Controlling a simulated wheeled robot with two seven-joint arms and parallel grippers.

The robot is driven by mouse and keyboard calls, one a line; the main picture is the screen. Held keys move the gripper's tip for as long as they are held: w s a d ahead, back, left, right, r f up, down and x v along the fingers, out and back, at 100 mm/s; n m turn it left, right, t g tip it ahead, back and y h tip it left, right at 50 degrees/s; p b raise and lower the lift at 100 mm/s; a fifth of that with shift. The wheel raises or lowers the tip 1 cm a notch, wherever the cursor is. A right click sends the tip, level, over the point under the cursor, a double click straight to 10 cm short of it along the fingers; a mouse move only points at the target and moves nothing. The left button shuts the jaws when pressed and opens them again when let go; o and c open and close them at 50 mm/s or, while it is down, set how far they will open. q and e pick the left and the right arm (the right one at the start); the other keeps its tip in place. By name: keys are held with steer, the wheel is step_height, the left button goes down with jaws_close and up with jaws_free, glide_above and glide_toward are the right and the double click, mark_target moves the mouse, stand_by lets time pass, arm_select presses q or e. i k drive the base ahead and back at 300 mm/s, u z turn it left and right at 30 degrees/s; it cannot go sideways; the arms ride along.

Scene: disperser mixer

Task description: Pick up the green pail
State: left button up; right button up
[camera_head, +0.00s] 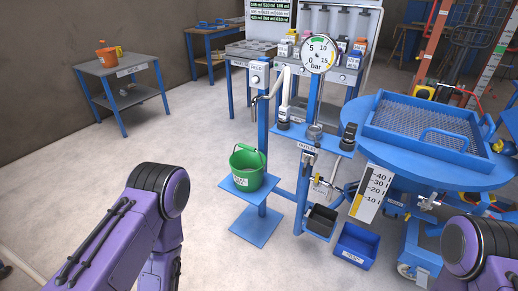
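A curved metal spout hangs above the pail from the post. Purple links of my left arm fill the lower left, and part of my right arm shows at the lower right corner. Neither gripper's fingers show in the picture. The pail is apart from both visible arm parts.
A pressure gauge (319,54) stands above a blue shelf beside the post. A blue round table (440,172) with a mesh tray is at right. A blue bin (356,245) lies on the floor. A small table (122,66) stands far left. Floor left of the pail is clear.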

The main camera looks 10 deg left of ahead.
mark_target(247, 164)
steer(key=i, duration=0.85)
steer(key=u, duration=2.15)
steer(key=i, duration=1.25)
steer(key=z, duration=1.45)
